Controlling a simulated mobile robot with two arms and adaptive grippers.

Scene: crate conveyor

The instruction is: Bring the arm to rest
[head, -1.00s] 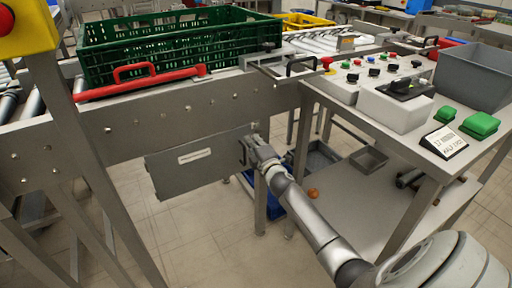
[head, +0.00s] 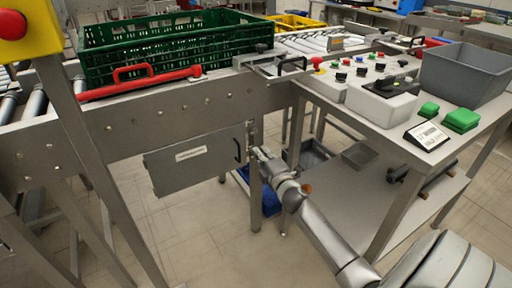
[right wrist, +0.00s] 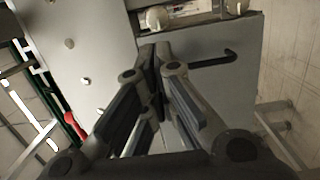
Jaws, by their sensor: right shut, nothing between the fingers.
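My right gripper (head: 258,154) is shut and empty, just right of a grey panel (head: 190,160) under the conveyor frame. The panel has a dark handle (head: 238,150) near its right edge, and the gripper is apart from it. In the right wrist view the closed fingers (right wrist: 158,50) are in front of the grey panel, with the dark handle (right wrist: 215,60) beside them on the right. My right arm (head: 320,235) reaches in from the lower right. My left gripper is not in view.
A green crate (head: 175,50) stands on the conveyor behind a red handle bar (head: 140,82). A bench (head: 380,130) on the right carries control boxes (head: 385,100), green buttons and a grey bin (head: 465,75). A blue bin (head: 270,200) is below. Floor is clear at lower left.

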